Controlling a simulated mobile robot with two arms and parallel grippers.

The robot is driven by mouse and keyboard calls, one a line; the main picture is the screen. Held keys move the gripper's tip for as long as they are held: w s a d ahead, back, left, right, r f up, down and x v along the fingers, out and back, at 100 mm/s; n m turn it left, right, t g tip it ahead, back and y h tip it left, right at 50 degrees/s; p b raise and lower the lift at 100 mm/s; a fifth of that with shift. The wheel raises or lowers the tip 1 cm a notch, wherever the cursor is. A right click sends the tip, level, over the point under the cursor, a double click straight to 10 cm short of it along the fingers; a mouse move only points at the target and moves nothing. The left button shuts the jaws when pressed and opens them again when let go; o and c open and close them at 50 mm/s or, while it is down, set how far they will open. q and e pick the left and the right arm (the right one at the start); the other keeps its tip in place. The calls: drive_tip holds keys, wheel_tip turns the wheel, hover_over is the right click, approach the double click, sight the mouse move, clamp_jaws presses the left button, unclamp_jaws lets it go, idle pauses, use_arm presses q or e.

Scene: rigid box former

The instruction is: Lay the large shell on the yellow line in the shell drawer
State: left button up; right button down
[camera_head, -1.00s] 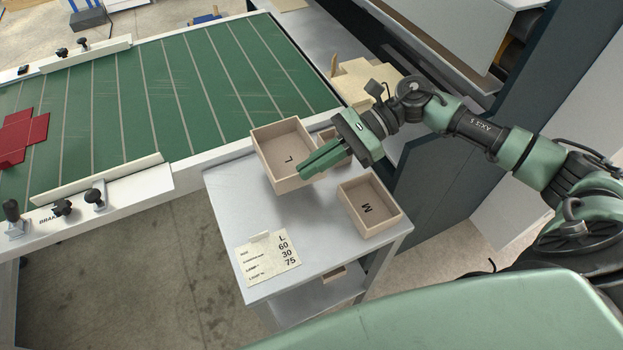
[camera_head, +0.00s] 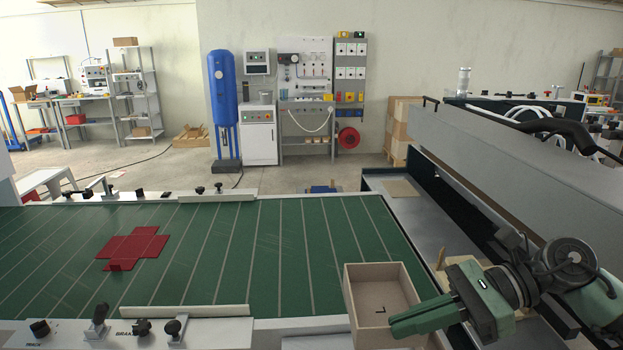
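A light wooden open box marked L (camera_head: 372,285) stands at the lower right, beside the near right corner of the green bed. It looks empty; I cannot tell whether it is the large shell. My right gripper (camera_head: 392,327) reaches in from the right, with its green fingers together and pointing left across the box's near part. I see nothing between the fingers. Contact with the box cannot be told. My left gripper is not in view. No yellow line or shell drawer can be made out.
A red cross-shaped sheet (camera_head: 134,248) lies on the green lined bed (camera_head: 265,250). Black knobs and clamps (camera_head: 173,327) line the bed's near edge. A large grey machine (camera_head: 520,165) stands at the right. A pale wooden piece (camera_head: 455,270) sits behind my gripper.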

drive_tip(key=s+d+f+m+t+h, duration=0.2)
drive_tip(key=d+f+m+t, duration=0.1)
drive_tip(key=f+m+t, duration=0.4)
drive_tip(key=shift+f+t, duration=0.4)
drive_tip(key=shift+f, duration=1.5)
drive_tip(key=shift+s+f, duration=0.15)
